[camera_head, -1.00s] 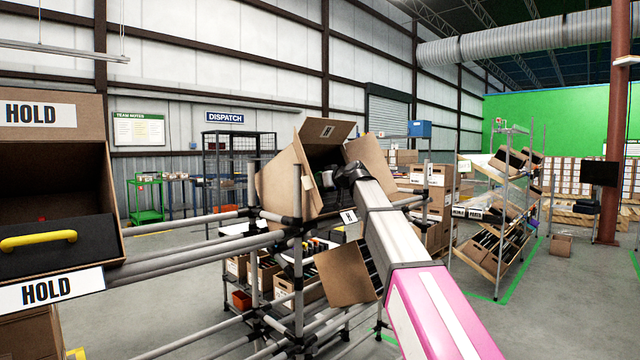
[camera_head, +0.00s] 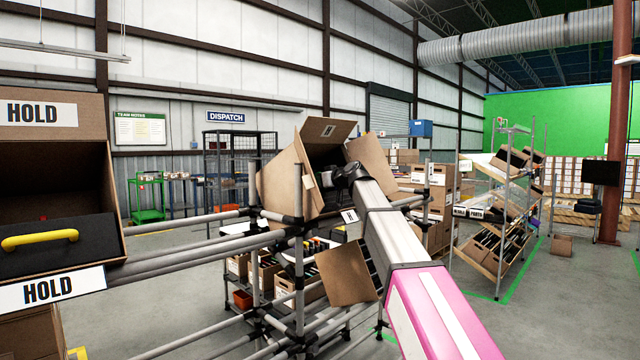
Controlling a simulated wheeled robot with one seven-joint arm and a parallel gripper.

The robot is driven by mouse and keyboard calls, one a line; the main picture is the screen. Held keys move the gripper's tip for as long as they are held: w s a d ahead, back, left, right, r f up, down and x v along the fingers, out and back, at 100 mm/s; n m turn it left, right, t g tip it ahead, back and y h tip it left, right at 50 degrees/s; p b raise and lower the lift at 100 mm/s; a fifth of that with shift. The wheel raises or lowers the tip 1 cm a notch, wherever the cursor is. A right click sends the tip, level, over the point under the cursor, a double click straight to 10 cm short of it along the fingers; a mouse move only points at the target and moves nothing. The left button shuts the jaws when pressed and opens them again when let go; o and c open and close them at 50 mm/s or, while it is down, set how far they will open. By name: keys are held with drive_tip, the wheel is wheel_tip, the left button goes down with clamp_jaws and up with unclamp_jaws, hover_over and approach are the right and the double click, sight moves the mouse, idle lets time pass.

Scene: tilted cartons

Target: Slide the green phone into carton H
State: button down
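Carton H (camera_head: 285,187) is a tilted brown carton with open flaps on the pipe rack, right of the picture's middle left. A small "H" label (camera_head: 349,216) shows at its lower front, and another marking is on its raised top flap. My arm reaches up from the lower right, and its dark end is at the carton's mouth. My gripper's fingers are hidden or too small to make out there, so I cannot tell whether they are open or shut. I cannot make out the green phone.
A HOLD carton (camera_head: 60,127) with a yellow-handled dark bin (camera_head: 38,239) stands close at the left. Grey rack pipes (camera_head: 200,255) run across the front. Another open carton flap (camera_head: 343,273) is below carton H. Open floor lies to the right.

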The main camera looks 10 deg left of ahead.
idle(0.4)
drive_tip(key=c, duration=1.2)
unclamp_jaws()
drive_tip(key=shift+o, duration=0.9)
drive_tip(key=shift+s+d+r, duration=0.35)
drive_tip(key=shift+s+d, duration=0.05)
drive_tip(key=shift+d, duration=0.1)
drive_tip(key=s+d+r, duration=0.3)
drive_tip(key=s+d, duration=0.1)
drive_tip(key=d, duration=0.1)
drive_tip(key=shift+r, duration=0.25)
drive_tip(key=shift+d, duration=0.1)
